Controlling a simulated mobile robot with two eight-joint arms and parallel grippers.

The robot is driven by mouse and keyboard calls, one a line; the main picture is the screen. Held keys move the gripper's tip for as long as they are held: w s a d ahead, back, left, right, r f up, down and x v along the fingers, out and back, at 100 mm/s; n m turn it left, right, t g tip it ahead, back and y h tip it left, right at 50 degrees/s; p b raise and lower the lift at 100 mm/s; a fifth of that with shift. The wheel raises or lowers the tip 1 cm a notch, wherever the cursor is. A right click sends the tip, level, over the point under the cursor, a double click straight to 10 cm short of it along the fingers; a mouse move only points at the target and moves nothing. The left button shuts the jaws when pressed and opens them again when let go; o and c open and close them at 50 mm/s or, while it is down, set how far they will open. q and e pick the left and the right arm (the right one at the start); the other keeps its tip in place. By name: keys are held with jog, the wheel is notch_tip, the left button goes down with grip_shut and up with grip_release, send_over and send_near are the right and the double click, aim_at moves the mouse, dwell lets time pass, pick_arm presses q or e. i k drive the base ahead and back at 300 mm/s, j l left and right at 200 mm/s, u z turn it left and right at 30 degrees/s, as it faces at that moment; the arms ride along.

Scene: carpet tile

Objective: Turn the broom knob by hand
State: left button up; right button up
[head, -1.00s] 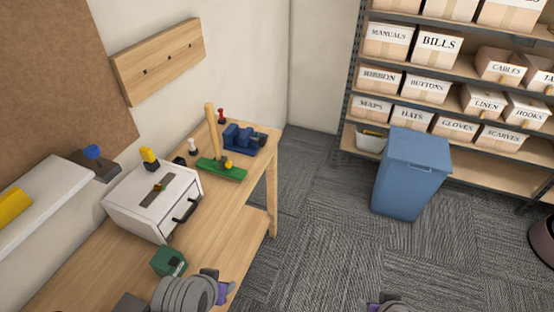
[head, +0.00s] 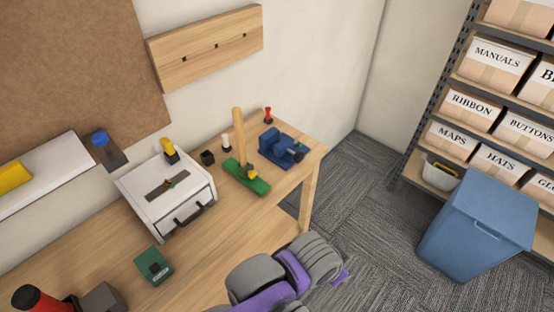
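The broom stands at the far end of the wooden bench, with a green head (head: 246,177) and an upright wooden handle (head: 239,137). A small yellow knob (head: 252,171) sits on the green head beside the foot of the handle. Thick grey and purple links of one of my arms come in at the bottom centre, in front of the bench edge and well short of the broom. I cannot make out gripper fingers on either arm. Nothing of mine touches the broom or its knob.
A blue vise-like tool (head: 282,147) is right of the broom; a white drawer box (head: 168,195) is left. A green box (head: 154,265) and a red cylinder (head: 40,298) lie nearer. A blue bin (head: 478,225) stands on the carpet by the shelves.

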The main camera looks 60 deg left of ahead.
aim_at(252, 174)
jog(key=i+u, duration=0.4)
jog(key=i, duration=0.35)
jog(key=i+l+u, duration=0.2)
jog(key=i+u, duration=0.15)
jog(key=i, duration=0.4)
jog(key=i+j+u, duration=0.15)
jog(key=i+u, duration=0.6)
jog(key=i, duration=0.15)
jog(key=i+l+u, duration=0.15)
jog(key=i+u, duration=0.35)
jog(key=u, duration=0.25)
jog(key=i+u, duration=0.1)
jog(key=u, duration=0.3)
jog(key=i+l+u, duration=0.1)
jog(key=u, duration=0.3)
jog(key=i+l+u, duration=0.1)
jog(key=u, duration=2.55)
